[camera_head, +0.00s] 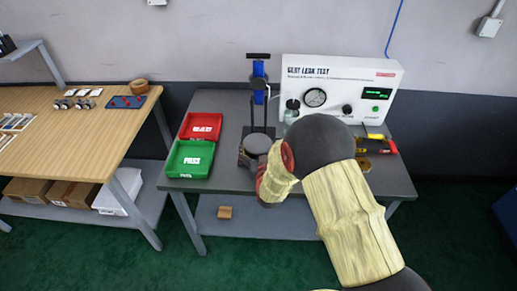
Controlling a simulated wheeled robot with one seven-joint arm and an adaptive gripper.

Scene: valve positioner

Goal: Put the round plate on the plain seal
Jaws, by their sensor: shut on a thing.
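A grey round plate (257,144) shows at the foot of the press stand on the grey bench, just beyond the end of my arm. My gripper (262,172) is at its near side, mostly hidden behind my own wrist, and is shut on the plate's near edge. The fingertips cannot be made out clearly. The plain seal cannot be made out; whether the plate touches anything below it cannot be told.
The press stand (259,95) with a blue body rises just behind the plate. A leak-test box (338,88) stands at the back. A red tray (201,126) and a green tray (190,158) lie left. Tools (376,144) lie right. A wooden table (60,130) is further left.

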